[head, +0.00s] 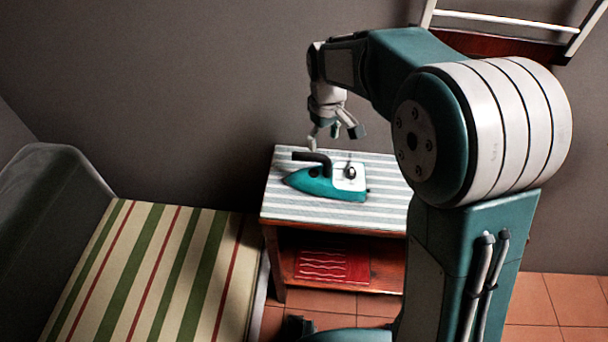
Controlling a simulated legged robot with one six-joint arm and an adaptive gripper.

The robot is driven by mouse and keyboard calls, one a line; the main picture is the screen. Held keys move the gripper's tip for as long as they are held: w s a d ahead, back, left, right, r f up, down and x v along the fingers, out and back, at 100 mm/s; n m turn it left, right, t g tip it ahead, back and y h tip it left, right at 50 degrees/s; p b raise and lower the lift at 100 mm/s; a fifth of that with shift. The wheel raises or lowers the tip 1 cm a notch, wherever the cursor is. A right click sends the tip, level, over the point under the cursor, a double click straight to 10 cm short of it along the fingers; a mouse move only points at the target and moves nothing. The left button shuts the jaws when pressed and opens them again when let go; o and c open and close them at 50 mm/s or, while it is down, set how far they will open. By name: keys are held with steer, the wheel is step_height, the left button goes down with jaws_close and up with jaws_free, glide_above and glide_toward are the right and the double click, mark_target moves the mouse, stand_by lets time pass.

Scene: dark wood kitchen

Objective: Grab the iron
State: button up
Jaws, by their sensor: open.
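A teal and white iron (322,183) lies on the striped top of a small wooden table. Its dark handle rises at the left and its pointed teal end faces left. A small dark dial shows on its white part. My gripper (334,136) points down above the iron, near the handle. Its fingers are open and apart, with nothing between them. From this angle I cannot tell the exact gap between the fingertips and the handle.
The small table (385,215) stands against the dark wall, partly hidden by my arm. A red patterned item (333,265) lies on its lower shelf. A bed with a striped cover (150,270) stands at the left. A white-railed wooden piece (505,30) is at the upper right.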

mark_target(325, 158)
steer(key=d+f, duration=0.2)
steer(key=f, duration=0.1)
steer(key=d+f, duration=0.1)
steer(key=f, duration=0.1)
steer(key=shift+w, duration=0.15)
steer(key=a+f, duration=0.2)
steer(key=shift+a+f, duration=0.1)
steer(key=shift+f, duration=0.2)
step_height(325, 158, down, 3)
steer(key=shift+w+a+r, duration=0.15)
steer(key=shift+r, duration=0.05)
steer(key=shift+d+f, duration=0.45)
steer(key=shift+d, duration=0.7)
steer(key=shift+a, duration=0.35)
steer(key=c, duration=0.9)
steer(key=shift+a, duration=0.4)
jaws_close()
steer(key=shift+d, duration=0.1)
